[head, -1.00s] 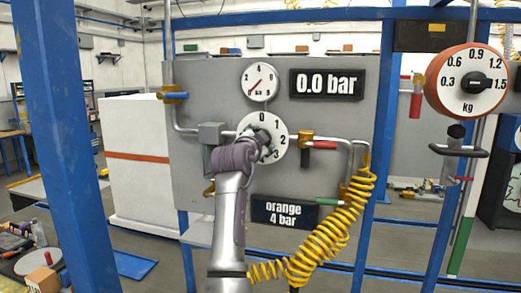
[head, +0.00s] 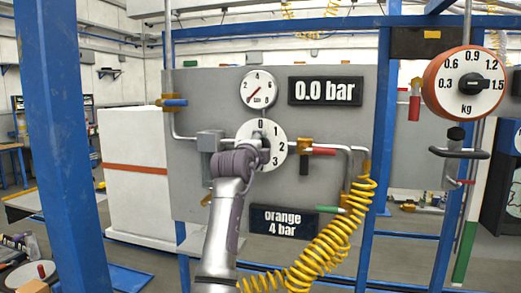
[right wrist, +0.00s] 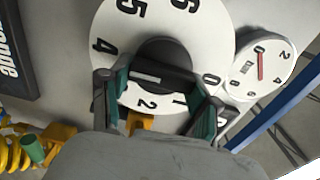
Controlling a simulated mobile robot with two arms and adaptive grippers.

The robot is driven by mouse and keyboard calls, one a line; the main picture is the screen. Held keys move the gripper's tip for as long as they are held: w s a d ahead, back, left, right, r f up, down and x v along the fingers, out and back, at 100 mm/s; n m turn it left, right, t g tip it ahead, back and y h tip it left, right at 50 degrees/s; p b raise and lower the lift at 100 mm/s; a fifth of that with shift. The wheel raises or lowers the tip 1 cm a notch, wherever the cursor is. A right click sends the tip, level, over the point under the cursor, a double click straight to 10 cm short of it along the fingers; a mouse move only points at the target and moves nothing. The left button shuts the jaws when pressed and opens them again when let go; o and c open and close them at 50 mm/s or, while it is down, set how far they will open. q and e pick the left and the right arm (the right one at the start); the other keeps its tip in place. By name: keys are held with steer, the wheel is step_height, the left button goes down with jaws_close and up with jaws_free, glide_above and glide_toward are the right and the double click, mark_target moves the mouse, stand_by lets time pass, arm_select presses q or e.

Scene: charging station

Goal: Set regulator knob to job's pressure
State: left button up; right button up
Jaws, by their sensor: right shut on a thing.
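The white regulator dial (head: 277,131) is on the grey panel; its black knob (right wrist: 165,75) shows in the right wrist view with a white mark on its left part. My right gripper (head: 262,149) covers part of the dial in the head view. In the right wrist view its fingers (right wrist: 160,86) are shut on the knob from either side. The round gauge (head: 259,89) above has its red needle near zero. The display (head: 325,91) reads 0.0 bar. The job sign (head: 284,221) reads orange 4 bar. My left gripper is not in view.
A coiled yellow hose (head: 335,240) hangs right of my right arm. Pipes and a red-handled valve (head: 322,151) are right of the dial. A kg dial (head: 466,82) stands at the right, and blue posts (head: 70,150) frame the panel.

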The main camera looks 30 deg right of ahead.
stand_by(0.3)
steer(key=o, duration=1.2)
steer(key=shift+c, duration=0.2)
